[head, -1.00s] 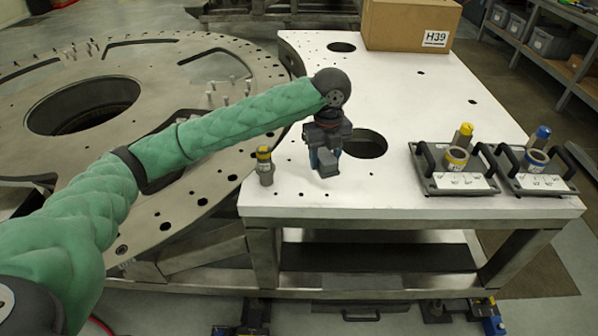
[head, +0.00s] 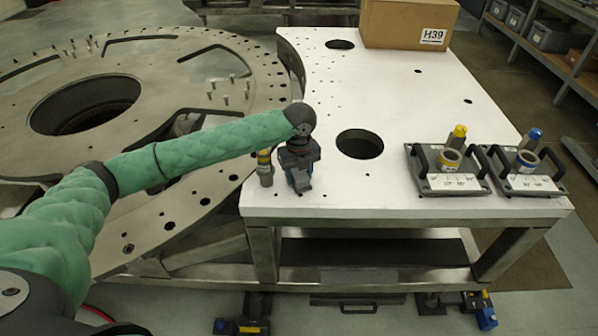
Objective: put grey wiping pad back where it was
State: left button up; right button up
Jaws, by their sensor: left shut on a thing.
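My left gripper (head: 300,180) points down over the front left part of the white table (head: 330,205). It is shut on a small grey thing at its tips, which looks like the grey wiping pad (head: 302,186); the fingers hide most of it. I cannot tell whether the pad touches the table top. My right gripper is not in view.
A yellow-banded grey pin (head: 265,168) stands just left of my left gripper. A round hole (head: 360,144) lies to its right. Two handled trays with cups (head: 447,172) (head: 522,172) stand at the right. A cardboard box (head: 409,22) is at the back. The turret plate (head: 190,80) lies left.

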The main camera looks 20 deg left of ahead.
aim_at(299, 173)
pick_arm(q)
jog(key=shift+f, duration=0.15)
jog(key=o, duration=0.9)
jog(key=shift+o, duration=0.2)
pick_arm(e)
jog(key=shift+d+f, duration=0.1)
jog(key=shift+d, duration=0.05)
pick_arm(q)
jog(key=shift+r, duration=0.25)
notch_tip(299, 173, up, 11)
jog(key=b, duration=0.4)
jog(key=shift+f, duration=0.2)
jog(key=shift+r+b, duration=0.35)
jog(key=shift+r, duration=0.2)
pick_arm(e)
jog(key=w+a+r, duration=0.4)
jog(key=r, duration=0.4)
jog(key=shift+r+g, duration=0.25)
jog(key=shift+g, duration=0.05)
